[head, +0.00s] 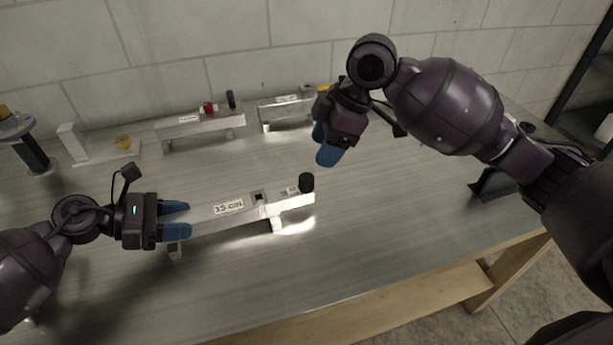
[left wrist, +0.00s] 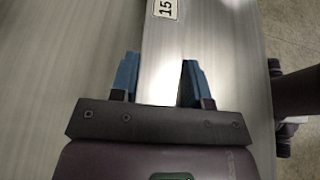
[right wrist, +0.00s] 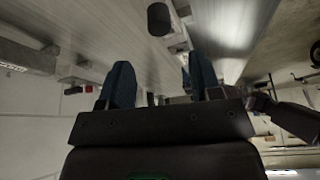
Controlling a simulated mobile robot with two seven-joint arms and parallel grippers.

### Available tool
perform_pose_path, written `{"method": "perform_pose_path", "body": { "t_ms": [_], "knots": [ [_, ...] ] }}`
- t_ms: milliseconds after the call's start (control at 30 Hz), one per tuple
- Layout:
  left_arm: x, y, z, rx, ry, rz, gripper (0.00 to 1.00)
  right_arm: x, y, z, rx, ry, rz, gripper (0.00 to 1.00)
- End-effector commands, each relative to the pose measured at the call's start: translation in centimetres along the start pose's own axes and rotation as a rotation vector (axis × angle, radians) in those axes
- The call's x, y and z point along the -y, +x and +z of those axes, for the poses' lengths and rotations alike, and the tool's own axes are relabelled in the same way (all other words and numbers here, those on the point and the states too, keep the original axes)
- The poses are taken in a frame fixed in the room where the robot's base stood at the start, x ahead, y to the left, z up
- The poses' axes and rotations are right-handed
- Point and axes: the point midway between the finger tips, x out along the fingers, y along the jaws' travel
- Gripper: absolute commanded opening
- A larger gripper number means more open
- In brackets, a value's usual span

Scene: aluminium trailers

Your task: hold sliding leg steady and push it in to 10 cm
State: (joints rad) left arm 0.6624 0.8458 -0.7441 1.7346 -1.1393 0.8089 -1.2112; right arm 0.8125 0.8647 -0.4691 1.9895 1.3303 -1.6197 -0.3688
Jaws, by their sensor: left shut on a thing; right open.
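The aluminium leg lies level on the bench, with a "15 cm" label (head: 229,207) on its longer left part. Its thinner sliding leg (head: 297,202) sticks out on the right and ends in a black knob (head: 306,183). A white collar (head: 270,210) sits where the parts meet. My left gripper (head: 182,219) is shut on the left end of the longer part; the left wrist view shows blue fingers either side of the metal bar (left wrist: 160,60). My right gripper (head: 323,145) is open and empty above and behind the knob, which also shows in the right wrist view (right wrist: 158,18).
A tiled wall closes the back. The metal bench top (head: 400,220) is clear at the right.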

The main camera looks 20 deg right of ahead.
Motion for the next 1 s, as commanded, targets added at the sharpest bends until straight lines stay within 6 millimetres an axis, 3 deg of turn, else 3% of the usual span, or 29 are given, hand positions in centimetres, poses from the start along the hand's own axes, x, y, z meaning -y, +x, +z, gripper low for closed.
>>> {"method": "perform_pose_path", "body": {
  "t_ms": [300,500,967,1000],
  "knots": [
    [0.1,0.1,0.0,0.000,0.000,-0.002,0.08,0.0,5.7,0.1,0.000,0.003,-0.002,0.58],
    [0.1,0.1,0.0,0.000,0.000,-0.002,0.08,0.0,8.1,0.1,0.000,0.002,-0.001,0.58],
    [0.1,0.1,0.0,0.000,0.000,-0.001,0.08,-0.1,9.1,0.1,0.001,0.003,0.002,0.58],
    [0.1,0.1,0.0,0.000,0.000,-0.001,0.08,-0.1,9.1,0.1,0.001,0.003,0.002,0.52]
  ]
}}
